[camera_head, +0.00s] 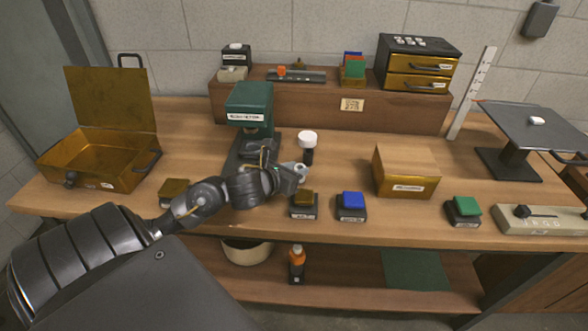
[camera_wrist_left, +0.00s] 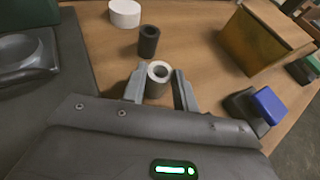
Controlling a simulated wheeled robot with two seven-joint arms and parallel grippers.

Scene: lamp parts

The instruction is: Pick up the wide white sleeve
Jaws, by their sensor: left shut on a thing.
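My left gripper (camera_wrist_left: 159,88) is shut on a short pale sleeve (camera_wrist_left: 157,79) with a round open bore facing up. One finger is on each side of it. In the head view the same gripper (camera_head: 300,174) is above the front middle of the bench, with the pale sleeve (camera_head: 301,168) partly hidden at its tip. Beyond it stands a narrower dark sleeve (camera_wrist_left: 149,41), upright. Farther back stands a wider white cylinder (camera_wrist_left: 125,14), which in the head view (camera_head: 307,137) appears above the dark one. My right gripper is not in view.
A green press (camera_head: 250,110) stands left of the sleeves. A brass-coloured box (camera_head: 406,172) is to the right. Stamp-like blocks in brown (camera_head: 304,198) and blue (camera_head: 351,200) lie along the front edge. An open brass case (camera_head: 100,150) is at left.

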